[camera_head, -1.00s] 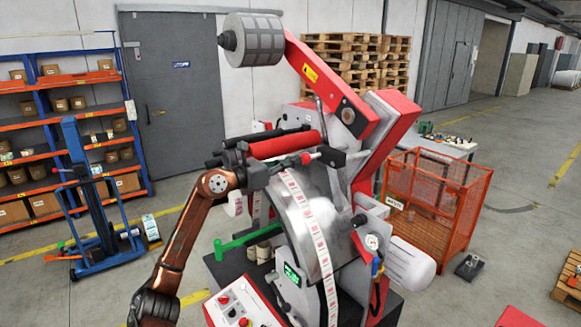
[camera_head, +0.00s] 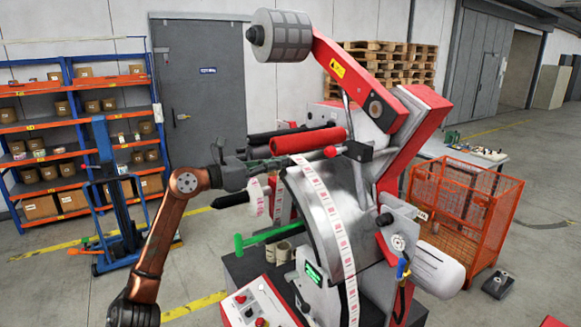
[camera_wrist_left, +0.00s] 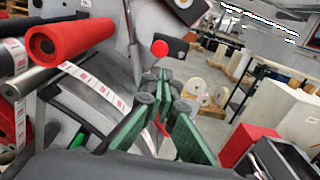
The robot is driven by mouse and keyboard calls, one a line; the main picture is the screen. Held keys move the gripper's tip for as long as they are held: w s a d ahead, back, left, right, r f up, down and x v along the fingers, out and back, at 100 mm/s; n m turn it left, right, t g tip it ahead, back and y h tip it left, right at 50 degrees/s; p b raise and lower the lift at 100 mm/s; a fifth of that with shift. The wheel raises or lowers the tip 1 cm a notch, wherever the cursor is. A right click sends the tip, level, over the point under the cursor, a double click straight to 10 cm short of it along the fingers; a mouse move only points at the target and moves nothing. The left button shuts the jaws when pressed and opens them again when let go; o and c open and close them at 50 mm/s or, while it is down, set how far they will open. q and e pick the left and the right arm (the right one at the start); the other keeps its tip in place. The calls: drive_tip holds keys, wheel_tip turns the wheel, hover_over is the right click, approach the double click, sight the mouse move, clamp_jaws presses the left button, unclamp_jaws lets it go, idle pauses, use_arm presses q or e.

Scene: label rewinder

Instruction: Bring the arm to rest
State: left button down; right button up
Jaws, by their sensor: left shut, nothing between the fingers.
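My left arm (camera_head: 160,235) comes in from the lower left in the head view. Its gripper (camera_head: 280,162) is in front of the label rewinder (camera_head: 335,200), close to the red roller (camera_head: 308,141) and the white label strip (camera_head: 318,193). In the left wrist view the green-padded fingers of the gripper (camera_wrist_left: 163,88) are together and empty. The red knob (camera_wrist_left: 159,48) is just beyond the tips there, and the red roller (camera_wrist_left: 68,38) is on the left. I cannot tell whether the fingers touch the machine. My right gripper is not in view.
An orange mesh cage (camera_head: 465,205) stands right of the machine. A blue lift truck (camera_head: 112,190) and stocked shelves (camera_head: 35,130) are on the left. A green handle (camera_head: 262,234) and a control box (camera_head: 255,308) are below the gripper.

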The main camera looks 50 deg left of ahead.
use_arm(q)
drive_tip(key=shift+s+a, duration=0.1)
drive_tip(key=shift+s, duration=0.1)
drive_tip(key=shift+s, duration=0.1)
idle(0.4)
